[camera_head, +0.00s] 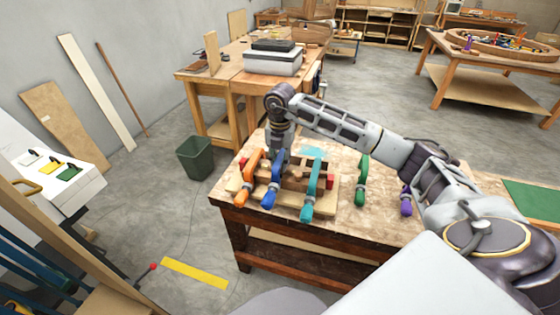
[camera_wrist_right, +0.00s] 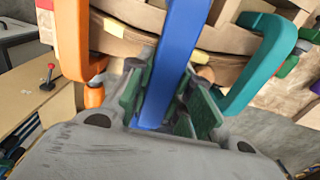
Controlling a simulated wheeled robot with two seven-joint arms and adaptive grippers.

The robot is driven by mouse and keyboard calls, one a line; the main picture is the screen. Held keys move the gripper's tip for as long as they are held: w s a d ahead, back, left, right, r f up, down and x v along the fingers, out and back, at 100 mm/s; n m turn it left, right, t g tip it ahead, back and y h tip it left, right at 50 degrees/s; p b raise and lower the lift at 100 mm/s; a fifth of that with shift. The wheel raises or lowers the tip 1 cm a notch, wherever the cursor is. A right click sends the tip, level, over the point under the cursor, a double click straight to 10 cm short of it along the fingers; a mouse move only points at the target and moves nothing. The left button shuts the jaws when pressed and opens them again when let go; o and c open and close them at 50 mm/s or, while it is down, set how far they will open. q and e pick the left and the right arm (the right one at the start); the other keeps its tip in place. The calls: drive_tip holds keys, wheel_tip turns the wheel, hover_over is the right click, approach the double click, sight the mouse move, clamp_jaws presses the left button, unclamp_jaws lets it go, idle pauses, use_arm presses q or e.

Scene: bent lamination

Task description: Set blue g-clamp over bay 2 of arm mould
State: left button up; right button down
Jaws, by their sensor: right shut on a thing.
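The arm mould (camera_head: 291,196) is a wooden form with red end blocks on the workbench, with a bent laminated strip (camera_wrist_right: 128,38) seen in the wrist view. My right gripper (camera_head: 280,163) reaches down over its middle and is shut on the blue g-clamp (camera_head: 271,190). In the right wrist view, the blue clamp's frame (camera_wrist_right: 182,50) lies between the green-padded fingers. The blue clamp stands across the mould between the orange clamp (camera_head: 250,174) and the teal clamp (camera_head: 312,186). Its jaw contact with the strip is hidden. My left gripper is not in view.
A green clamp (camera_head: 362,178) and a purple clamp (camera_head: 406,200) stand to the right on the same workbench (camera_head: 350,222). The orange and teal clamps flank my gripper closely. A dark green bin (camera_head: 195,158) stands on the floor behind the bench's left side.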

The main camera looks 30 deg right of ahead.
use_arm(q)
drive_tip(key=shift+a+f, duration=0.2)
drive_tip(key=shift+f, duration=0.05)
use_arm(e)
drive_tip(key=shift+f, duration=0.35)
idle(0.3)
